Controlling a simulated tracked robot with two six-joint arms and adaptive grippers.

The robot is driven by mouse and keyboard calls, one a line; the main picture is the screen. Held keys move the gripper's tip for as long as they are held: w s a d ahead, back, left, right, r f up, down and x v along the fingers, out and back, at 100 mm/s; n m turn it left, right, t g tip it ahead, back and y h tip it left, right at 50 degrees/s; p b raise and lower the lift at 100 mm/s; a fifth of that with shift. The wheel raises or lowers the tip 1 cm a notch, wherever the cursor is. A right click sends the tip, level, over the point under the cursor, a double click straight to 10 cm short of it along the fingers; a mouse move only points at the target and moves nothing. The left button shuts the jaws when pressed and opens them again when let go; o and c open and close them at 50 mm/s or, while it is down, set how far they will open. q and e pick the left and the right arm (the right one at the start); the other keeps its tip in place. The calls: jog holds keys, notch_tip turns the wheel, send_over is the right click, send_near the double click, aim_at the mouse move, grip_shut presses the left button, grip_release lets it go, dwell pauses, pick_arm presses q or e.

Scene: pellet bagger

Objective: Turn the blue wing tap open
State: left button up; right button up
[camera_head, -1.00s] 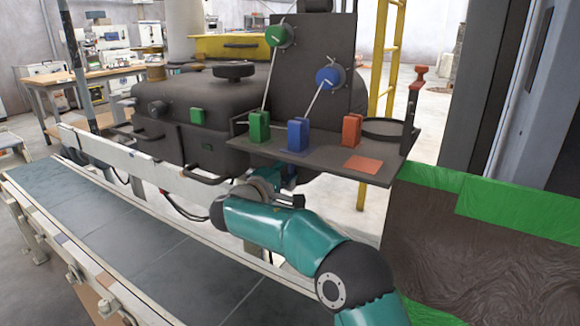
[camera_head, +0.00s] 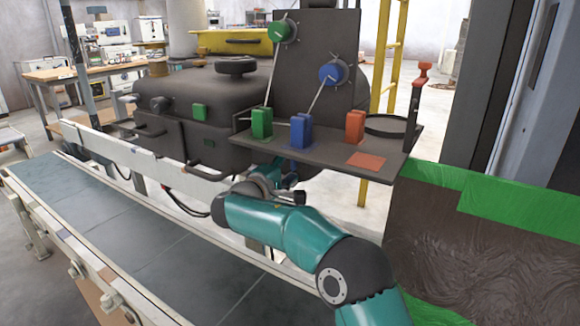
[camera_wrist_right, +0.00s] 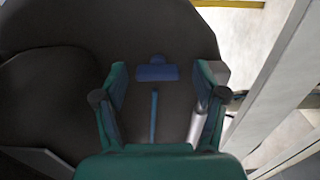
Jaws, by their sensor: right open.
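The blue wing tap (camera_wrist_right: 157,73) shows in the right wrist view as a short blue crossbar in front of a dark rounded surface. A thin blue strip stands out below it in the picture. My right gripper (camera_wrist_right: 161,84) is open, with one finger on each side of the tap and visible gaps to both. Whether the tap lies at fingertip depth, I cannot tell. In the head view my right gripper (camera_head: 273,171) is mostly hidden behind my wrist and below the shelf, and the tap cannot be made out there. My left gripper is out of view.
A dark shelf (camera_head: 335,160) with green, blue (camera_head: 300,131) and red blocks overhangs my right gripper. Above it, a panel carries a green knob (camera_head: 282,30) and a blue knob (camera_head: 333,73). A conveyor (camera_head: 110,225) runs at left. A metal cylinder (camera_wrist_right: 196,124) shows near the right finger.

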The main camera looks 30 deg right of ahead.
jog(key=v, duration=1.2)
jog(key=shift+f, duration=0.15)
